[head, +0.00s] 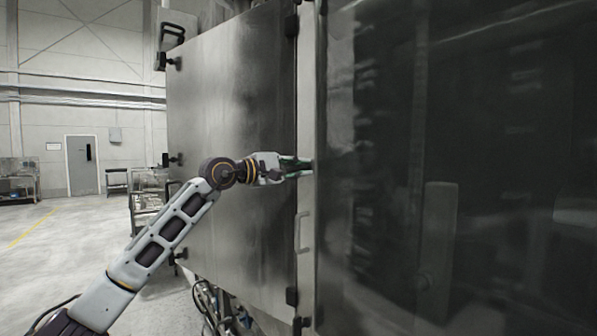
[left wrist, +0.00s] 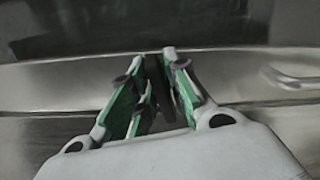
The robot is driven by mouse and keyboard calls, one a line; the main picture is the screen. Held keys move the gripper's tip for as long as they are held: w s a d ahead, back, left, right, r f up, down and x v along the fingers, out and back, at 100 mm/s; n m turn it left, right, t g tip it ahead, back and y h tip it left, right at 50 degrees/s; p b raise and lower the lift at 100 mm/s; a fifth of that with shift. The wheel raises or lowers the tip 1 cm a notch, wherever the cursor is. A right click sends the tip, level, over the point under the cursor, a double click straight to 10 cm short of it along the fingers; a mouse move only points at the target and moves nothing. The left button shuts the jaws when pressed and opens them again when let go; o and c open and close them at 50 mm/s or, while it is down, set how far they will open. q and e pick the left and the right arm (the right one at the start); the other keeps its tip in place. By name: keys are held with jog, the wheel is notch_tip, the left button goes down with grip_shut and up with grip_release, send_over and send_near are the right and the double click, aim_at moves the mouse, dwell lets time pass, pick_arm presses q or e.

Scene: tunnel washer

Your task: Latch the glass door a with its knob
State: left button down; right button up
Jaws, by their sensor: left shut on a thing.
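The glass door (head: 470,130) fills the right of the head view, a large dark pane with a pale metal frame down its left side. It lies flat along the machine front, with no clear gap that I can see. My left gripper (head: 308,166) reaches to this frame. In the left wrist view, its green-lined fingers (left wrist: 150,80) are shut around a dark, narrow piece, the knob (left wrist: 160,88), at the metal frame. The fingers mostly hide the knob, and I cannot tell its turn angle. My right gripper is in neither view.
A pale bar handle (head: 299,232) sits on the frame below my gripper; it also shows in the left wrist view (left wrist: 290,77). A large steel panel (head: 225,120) stands left of the frame. A wire cart (head: 148,190) and open floor (head: 50,260) lie farther left.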

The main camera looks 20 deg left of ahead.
pick_arm(q)
jog(key=shift+f+m, duration=0.15)
jog(key=shift+m, duration=1.05)
jog(key=c, duration=1.5)
grip_release()
jog(key=shift+d, duration=0.1)
jog(key=shift+v, duration=6)
